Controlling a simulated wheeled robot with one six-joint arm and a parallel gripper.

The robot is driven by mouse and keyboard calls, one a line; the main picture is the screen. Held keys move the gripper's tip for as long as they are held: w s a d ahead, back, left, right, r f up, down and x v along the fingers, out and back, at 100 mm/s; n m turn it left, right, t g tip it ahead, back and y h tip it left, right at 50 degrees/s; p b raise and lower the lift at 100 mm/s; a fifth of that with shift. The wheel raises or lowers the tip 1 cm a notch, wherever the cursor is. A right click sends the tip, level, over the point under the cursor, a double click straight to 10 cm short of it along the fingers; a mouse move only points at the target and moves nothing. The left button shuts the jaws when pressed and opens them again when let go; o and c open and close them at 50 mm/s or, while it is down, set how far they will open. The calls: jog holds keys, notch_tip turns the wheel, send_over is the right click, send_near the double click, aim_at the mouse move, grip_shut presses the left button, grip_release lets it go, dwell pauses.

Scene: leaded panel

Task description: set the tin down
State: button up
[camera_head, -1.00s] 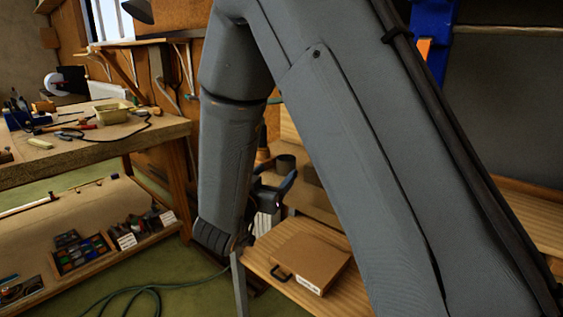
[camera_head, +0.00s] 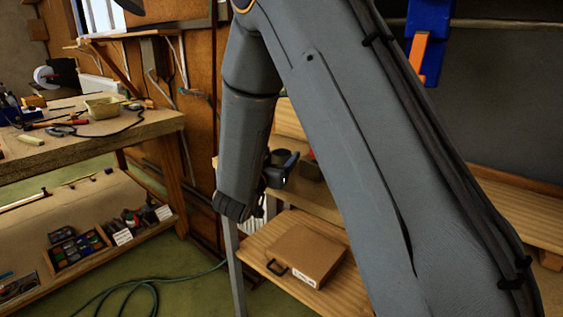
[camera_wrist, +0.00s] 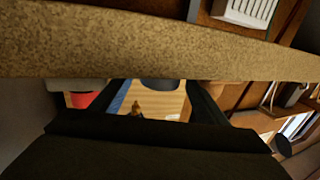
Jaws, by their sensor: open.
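My gripper (camera_head: 284,170) is at the lower end of my forearm, beside the shelving in the head view. It also shows in the wrist view (camera_wrist: 158,105), where its two dark fingers stand apart. A dark rounded thing (camera_wrist: 159,85) shows between them, partly cut off by a board edge. It may be the tin, but I cannot tell, nor whether a finger touches it. In the head view my gripper and arm hide much of the shelf there, and I cannot make out a tin.
A speckled board edge (camera_wrist: 150,45) crosses close in the wrist view. A red thing (camera_wrist: 84,99) is at left. A brown case (camera_head: 306,254) lies on the lower shelf (camera_head: 345,290). The workbench (camera_head: 130,127) at left holds tools and a yellowish container (camera_head: 103,107). A green hose (camera_head: 140,287) lies on the floor.

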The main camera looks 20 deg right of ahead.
jog(key=c, duration=1.2)
jog(key=shift+r, duration=0.1)
